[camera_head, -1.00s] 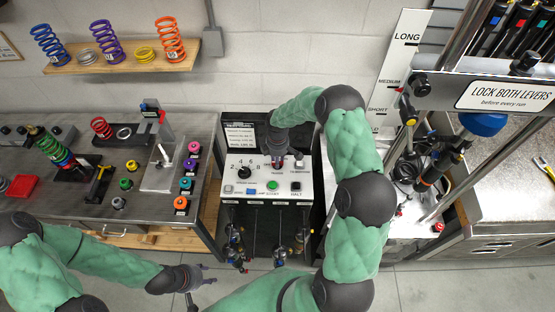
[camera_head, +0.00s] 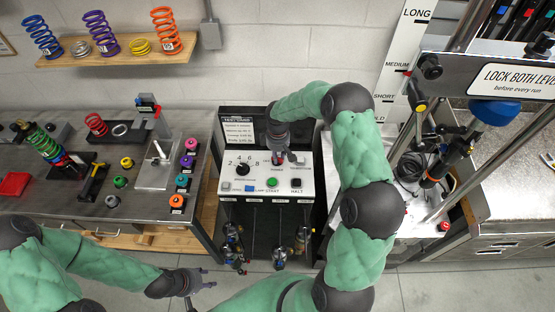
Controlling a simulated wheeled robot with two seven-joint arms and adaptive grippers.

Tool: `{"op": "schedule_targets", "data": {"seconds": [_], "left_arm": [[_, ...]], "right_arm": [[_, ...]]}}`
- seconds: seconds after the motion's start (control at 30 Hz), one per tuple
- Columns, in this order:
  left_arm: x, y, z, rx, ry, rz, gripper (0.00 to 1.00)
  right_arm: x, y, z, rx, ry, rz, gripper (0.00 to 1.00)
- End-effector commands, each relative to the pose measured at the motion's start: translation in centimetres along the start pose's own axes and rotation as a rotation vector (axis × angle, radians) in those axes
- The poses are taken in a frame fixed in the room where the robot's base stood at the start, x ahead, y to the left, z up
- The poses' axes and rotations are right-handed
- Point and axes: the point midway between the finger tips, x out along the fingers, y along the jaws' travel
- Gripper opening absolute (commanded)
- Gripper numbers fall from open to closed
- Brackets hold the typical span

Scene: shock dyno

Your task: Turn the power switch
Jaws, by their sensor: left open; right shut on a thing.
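The white control panel (camera_head: 232,186) stands in the middle, with a black speed dial (camera_head: 243,169), a green start button (camera_head: 271,183) and a black halt button (camera_head: 296,183). My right gripper (camera_head: 279,158) reaches down onto the panel's upper part from the back and is shut on the power switch, which its fingers mostly hide. A label shows just below the fingers. I cannot tell the switch's position. My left gripper (camera_head: 205,281) is open and empty, low in front of the left workbench, away from the panel.
The left workbench (camera_head: 120,205) holds a coil-over, a hammer and colored knobs. A shelf (camera_head: 120,56) above carries several springs. The test rig with a "LOCK BOTH LEVERS" sign (camera_head: 514,83) stands at the right. Several shocks hang below the panel.

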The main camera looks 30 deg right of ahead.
Motion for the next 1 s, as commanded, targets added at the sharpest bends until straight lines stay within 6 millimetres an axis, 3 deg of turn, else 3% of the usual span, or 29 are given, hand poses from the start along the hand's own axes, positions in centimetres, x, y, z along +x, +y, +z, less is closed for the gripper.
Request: {"op": "schedule_targets", "data": {"seconds": [0.4, 1.0], "left_arm": [[3.8, -1.4, -0.1, 0.000, 0.000, 0.000, 0.45], [7.3, -2.6, -0.3, 0.000, 0.000, 0.000, 0.45]], "right_arm": [[0.3, -0.1, 0.1, 0.394, 0.001, 0.000, 0.00], [0.2, -0.2, 0.3, 0.926, 0.000, 0.000, 0.00]]}}
